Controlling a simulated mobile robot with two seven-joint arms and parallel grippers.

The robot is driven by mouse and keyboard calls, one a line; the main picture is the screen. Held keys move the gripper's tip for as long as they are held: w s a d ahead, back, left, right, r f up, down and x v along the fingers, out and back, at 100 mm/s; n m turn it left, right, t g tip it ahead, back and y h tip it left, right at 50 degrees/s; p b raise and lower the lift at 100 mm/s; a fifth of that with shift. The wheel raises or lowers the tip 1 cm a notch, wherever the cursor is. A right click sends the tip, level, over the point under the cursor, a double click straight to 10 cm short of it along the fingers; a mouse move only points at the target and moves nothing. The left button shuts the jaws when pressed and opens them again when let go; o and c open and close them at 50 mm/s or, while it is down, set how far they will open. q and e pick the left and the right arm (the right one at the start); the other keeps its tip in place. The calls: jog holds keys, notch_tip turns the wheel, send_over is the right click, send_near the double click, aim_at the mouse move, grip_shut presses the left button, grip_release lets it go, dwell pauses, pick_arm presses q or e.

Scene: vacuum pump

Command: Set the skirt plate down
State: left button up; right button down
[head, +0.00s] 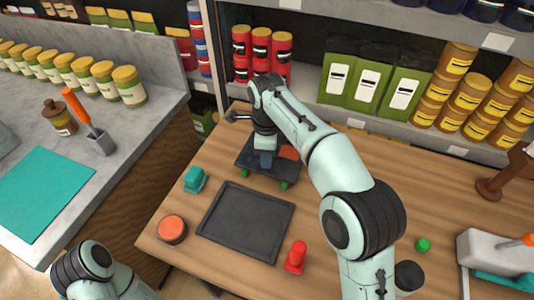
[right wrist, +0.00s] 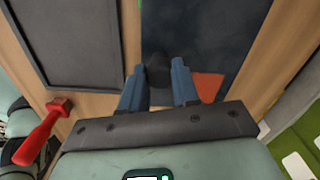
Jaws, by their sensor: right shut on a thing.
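The skirt plate, which I take to be the dark flat plate (head: 262,177) with an orange patch, is at the middle back of the wooden table in the head view. It also fills the upper middle of the right wrist view (right wrist: 200,35). My right gripper (head: 264,160) is above it, pointing down. In the right wrist view its blue fingers (right wrist: 158,82) are shut on a dark knob (right wrist: 158,66) over the plate. Green pieces show at the plate's near edge. I cannot tell whether the plate touches the table. My left gripper is out of view.
An empty black tray (head: 245,222) lies just in front of the plate. A teal block (head: 194,179), an orange-red puck (head: 172,229) and a red handled piece (head: 296,257) surround the tray. Shelves with jars and green bags (head: 368,81) stand behind. A grey counter (head: 140,110) is left.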

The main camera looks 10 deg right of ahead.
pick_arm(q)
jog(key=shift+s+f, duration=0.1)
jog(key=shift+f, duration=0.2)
pick_arm(e)
jog(key=shift+f, duration=0.5)
jog(key=c, duration=0.8)
grip_release()
jog(key=shift+o, duration=0.2)
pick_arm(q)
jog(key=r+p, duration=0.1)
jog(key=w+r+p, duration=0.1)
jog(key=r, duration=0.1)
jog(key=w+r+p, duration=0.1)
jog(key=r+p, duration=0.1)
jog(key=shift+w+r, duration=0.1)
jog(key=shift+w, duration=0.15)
pick_arm(e)
notch_tip(320, 180, up, 13)
jog(key=shift+r, duration=0.2)
